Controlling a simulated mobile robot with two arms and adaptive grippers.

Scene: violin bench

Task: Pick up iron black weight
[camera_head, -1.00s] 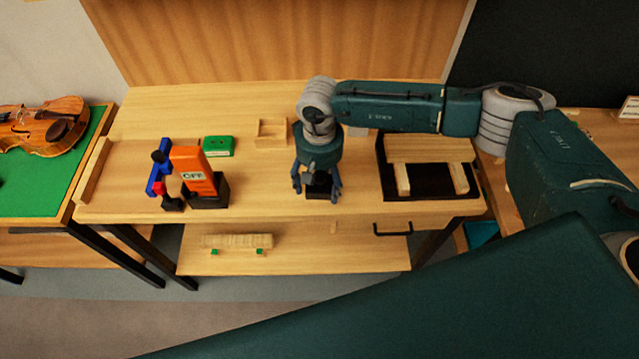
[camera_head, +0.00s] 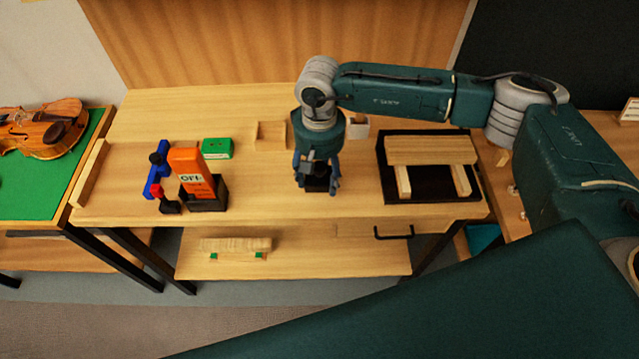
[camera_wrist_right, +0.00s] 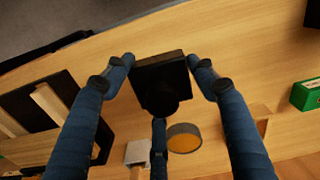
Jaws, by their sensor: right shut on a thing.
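The iron black weight (camera_head: 317,184) is a dark block with a knob. It is between the fingers of my right gripper (camera_head: 318,177), over the middle front of the wooden bench. In the right wrist view the weight (camera_wrist_right: 160,75) sits between the blue fingers of the right gripper (camera_wrist_right: 160,68), which is shut on it. The gap between the weight and the bench top is hard to judge. My left gripper is not in view.
An orange "OFF" piece (camera_head: 190,172) in a black holder, a blue clamp-like part (camera_head: 157,172) and a green box (camera_head: 217,148) stand to the left. A small wooden tray (camera_head: 271,136) is behind. A wooden frame on a black mat (camera_head: 430,199) lies to the right.

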